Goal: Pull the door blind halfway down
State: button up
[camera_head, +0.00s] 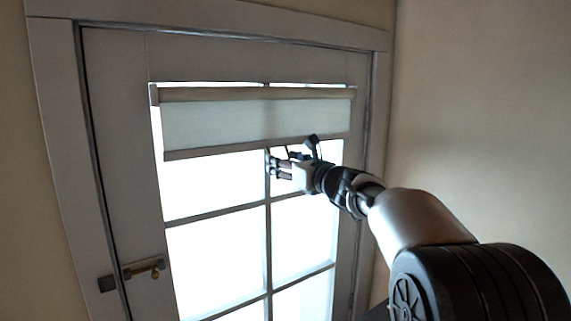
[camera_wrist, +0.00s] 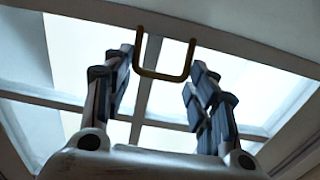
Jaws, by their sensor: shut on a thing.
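The door blind (camera_head: 210,123) is a white roller blind at the top of the door's glass. Its bottom bar (camera_head: 220,151) hangs a little below the roller, so only the upper part of the glass is covered. In the wrist view a brass U-shaped pull (camera_wrist: 160,75) hangs from the blind's bottom edge. My gripper (camera_head: 273,163) is just below the bottom bar.
The door (camera_head: 135,180) is white with several bright glass panes below the blind. A brass lever handle (camera_head: 145,267) is at its lower left. A bare beige wall (camera_head: 480,100) stands to the right of the frame. The space before the lower panes is clear.

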jog(key=shift+c, duration=0.8)
